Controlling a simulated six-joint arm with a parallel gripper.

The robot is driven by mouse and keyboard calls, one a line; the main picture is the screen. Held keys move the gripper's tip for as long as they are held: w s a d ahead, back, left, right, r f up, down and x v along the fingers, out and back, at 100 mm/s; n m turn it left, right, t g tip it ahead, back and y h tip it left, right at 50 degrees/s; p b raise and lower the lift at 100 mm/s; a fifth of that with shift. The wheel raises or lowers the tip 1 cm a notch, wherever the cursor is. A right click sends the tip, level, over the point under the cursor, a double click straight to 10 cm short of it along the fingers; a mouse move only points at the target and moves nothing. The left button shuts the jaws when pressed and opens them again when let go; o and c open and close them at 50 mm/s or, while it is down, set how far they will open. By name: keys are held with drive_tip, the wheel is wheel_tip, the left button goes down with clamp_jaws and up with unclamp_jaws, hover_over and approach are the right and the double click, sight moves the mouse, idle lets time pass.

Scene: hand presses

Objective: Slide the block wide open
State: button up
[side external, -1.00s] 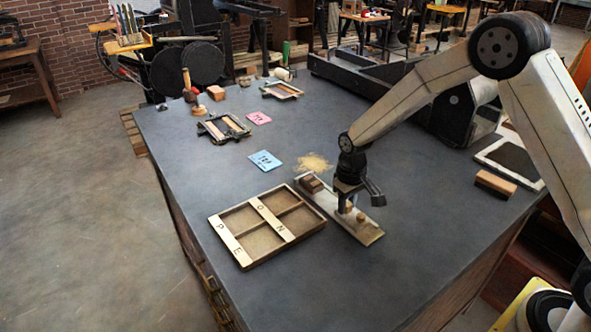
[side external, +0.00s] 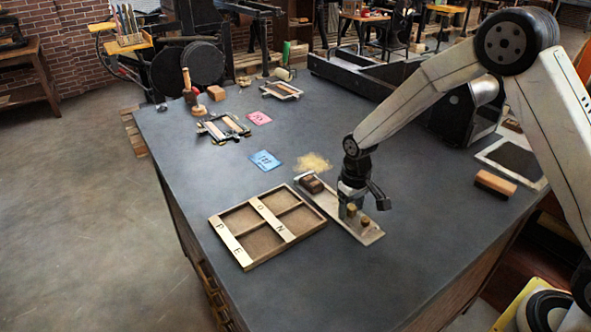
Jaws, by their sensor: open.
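A long pale wooden board (side external: 330,205) lies at a slant on the dark bench top. A dark brown block (side external: 312,184) sits at its far left end. Two small round wooden knobs (side external: 364,220) stand near its right end. My gripper (side external: 350,208) points down over the right half of the board, close to the knobs and apart from the brown block. Its jaws are open; their tips are small, and I cannot tell whether they touch a knob. A shallow wooden tray (side external: 243,262) lies left of the board, with letters P, E, O and N on its pale strips.
A blue card (side external: 265,161), a pink card (side external: 259,118) and a small frame device (side external: 223,128) lie farther back. A brush-like block (side external: 495,184) and a dark framed plate (side external: 517,160) lie at right. Sawdust-like grains (side external: 313,162) lie behind the board. The bench front is clear.

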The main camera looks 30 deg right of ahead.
sight(352, 207)
drive_tip(key=shift+r, duration=3.9)
drive_tip(key=shift+s, duration=0.1)
drive_tip(key=s+d+t, duration=0.1)
drive_tip(key=s+t, duration=0.1)
drive_tip(key=s, duration=1.4)
drive_tip(key=shift+s+r+t, duration=0.3)
drive_tip(key=shift+s+r, duration=0.1)
